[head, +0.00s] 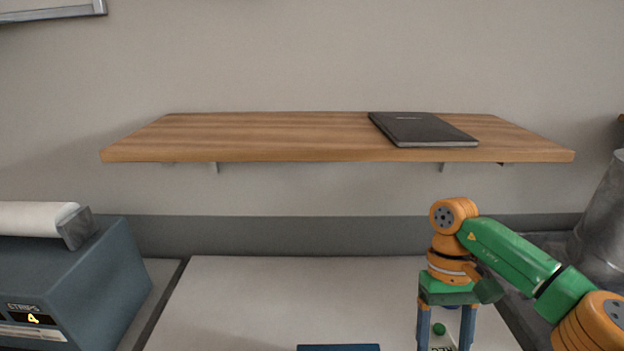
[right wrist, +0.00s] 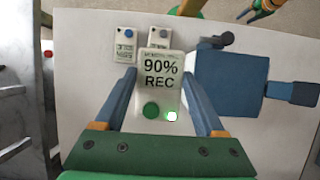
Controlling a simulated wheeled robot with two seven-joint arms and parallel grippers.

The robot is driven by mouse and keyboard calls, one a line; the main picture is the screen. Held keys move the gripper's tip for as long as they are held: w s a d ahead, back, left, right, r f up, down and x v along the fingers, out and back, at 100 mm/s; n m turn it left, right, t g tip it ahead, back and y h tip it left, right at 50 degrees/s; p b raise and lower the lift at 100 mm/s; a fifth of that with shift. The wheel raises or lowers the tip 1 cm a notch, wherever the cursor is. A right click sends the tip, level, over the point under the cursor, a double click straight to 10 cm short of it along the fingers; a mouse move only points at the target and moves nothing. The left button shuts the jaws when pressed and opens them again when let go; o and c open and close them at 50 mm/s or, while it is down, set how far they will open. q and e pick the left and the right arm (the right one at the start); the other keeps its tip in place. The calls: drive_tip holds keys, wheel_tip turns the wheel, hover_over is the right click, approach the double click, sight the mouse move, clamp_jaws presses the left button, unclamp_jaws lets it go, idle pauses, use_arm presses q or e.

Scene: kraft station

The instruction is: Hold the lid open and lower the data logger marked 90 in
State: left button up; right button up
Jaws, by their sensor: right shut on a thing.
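The data logger marked 90 (right wrist: 160,82) is a pale slab reading "90% REC", with a green button and a small lit green patch. My right gripper (head: 445,325) is shut on it; in the right wrist view its two blue fingers stand at the logger's sides. In the head view the logger (head: 440,342) is cut off by the bottom edge. A blue box (right wrist: 230,82) with a block sticking out at one side lies beside the logger in the right wrist view. Only its edge (head: 338,348) shows in the head view. I cannot tell how its lid stands.
Two other pale loggers, one with a blue button (right wrist: 125,45) and one with a dark button (right wrist: 159,38), lie on the white worktop (head: 290,290). A blue-grey dispenser (head: 85,285) stands left. A wooden shelf (head: 270,140) with a dark notebook (head: 420,128) hangs above.

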use_arm(q)
wheel_tip(320, 180, down, 4)
drive_tip(key=b, duration=0.3)
drive_tip(key=shift+r+b, duration=0.25)
drive_tip(key=shift+b, duration=0.05)
clamp_jaws()
idle(1.0)
